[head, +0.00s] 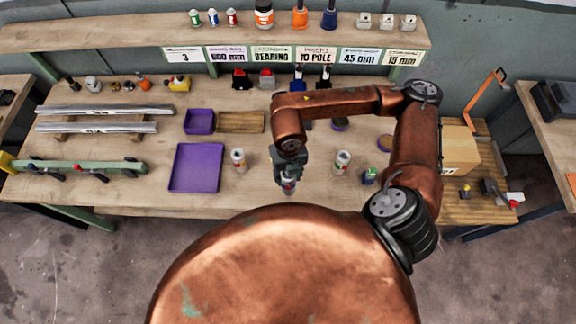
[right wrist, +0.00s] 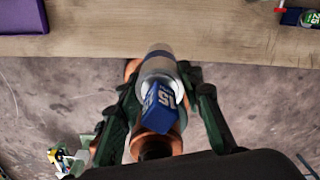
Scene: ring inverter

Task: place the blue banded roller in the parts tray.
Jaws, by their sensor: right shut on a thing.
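The blue banded roller (right wrist: 159,98) is between the fingers of my right gripper (right wrist: 160,78) in the right wrist view. It is a silver cylinder with a blue face marked 15. In the head view my right gripper (head: 287,181) points down at the table's front part, with the roller mostly hidden in it. The large, flat purple tray (head: 195,168), probably the parts tray, lies empty to the left of the gripper. The tray's corner (right wrist: 22,15) also shows in the right wrist view. My left gripper is not in view.
A white and red roller (head: 238,160) stands between tray and gripper. Another (head: 342,162) stands right of the gripper, near a green and blue one (head: 369,176). A small purple bin (head: 199,121) and a wooden tray (head: 241,122) lie behind the large tray.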

